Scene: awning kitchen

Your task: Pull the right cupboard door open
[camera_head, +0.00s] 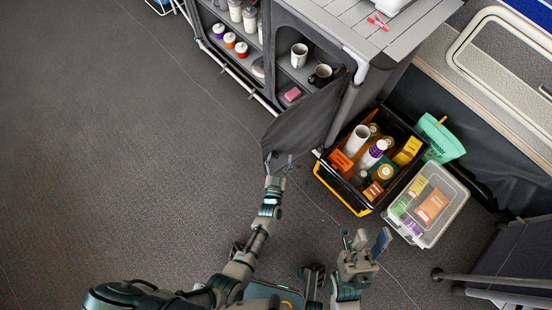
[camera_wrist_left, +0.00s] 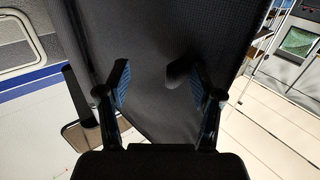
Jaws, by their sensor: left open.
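The right cupboard door (camera_head: 305,122) is a dark fabric panel that stands swung out from the grey cupboard (camera_head: 285,22), so mugs on the shelves behind it show. My left gripper (camera_head: 279,162) is open at the door's outer lower corner. In the left wrist view the door (camera_wrist_left: 150,40) fills the middle, behind and between the spread fingers of my left gripper (camera_wrist_left: 160,82). I cannot tell whether a finger touches it. My right gripper (camera_head: 367,240) looks open and empty, low and to the right, away from the door.
A black-and-yellow crate (camera_head: 342,187) full of groceries stands just right of the door. A clear box (camera_head: 440,215) with packets and a green bag (camera_head: 440,138) sit beside it. The left compartment holds jars (camera_head: 230,40). The carpet (camera_head: 130,140) to the left is clear.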

